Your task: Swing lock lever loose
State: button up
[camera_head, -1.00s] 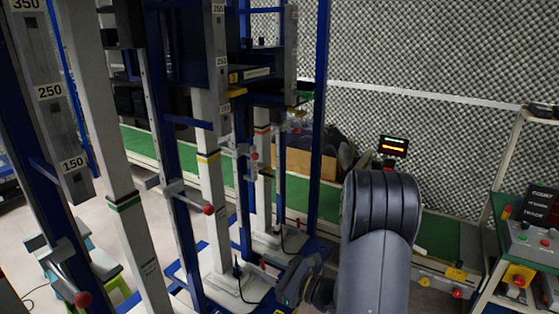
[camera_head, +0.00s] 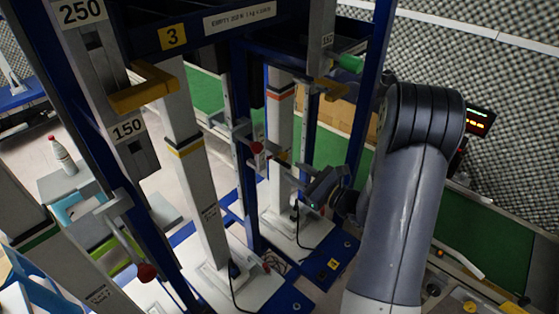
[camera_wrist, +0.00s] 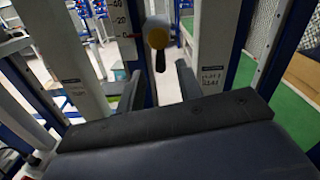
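My gripper (camera_head: 291,176) is held in front of the weight rig, beside the blue posts. In the wrist view its two fingers (camera_wrist: 158,82) are apart with nothing between them. Just beyond their tips, slightly above in the picture, is a rounded yellow-and-grey knob with a short black handle (camera_wrist: 157,58) pointing down, in front of a scaled post. It looks like a lock lever, apart from the fingers.
White columns (camera_head: 196,175) and blue posts stand close around my gripper. A white base plate (camera_head: 300,228) lies below. A green strip (camera_head: 465,228) runs behind my arm.

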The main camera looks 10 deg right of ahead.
aim_at(279, 160)
jog(key=x, duration=0.7)
jog(key=shift+d+p, duration=0.1)
jog(key=shift+p, duration=0.3)
jog(key=shift+c, duration=0.4)
grip_shut()
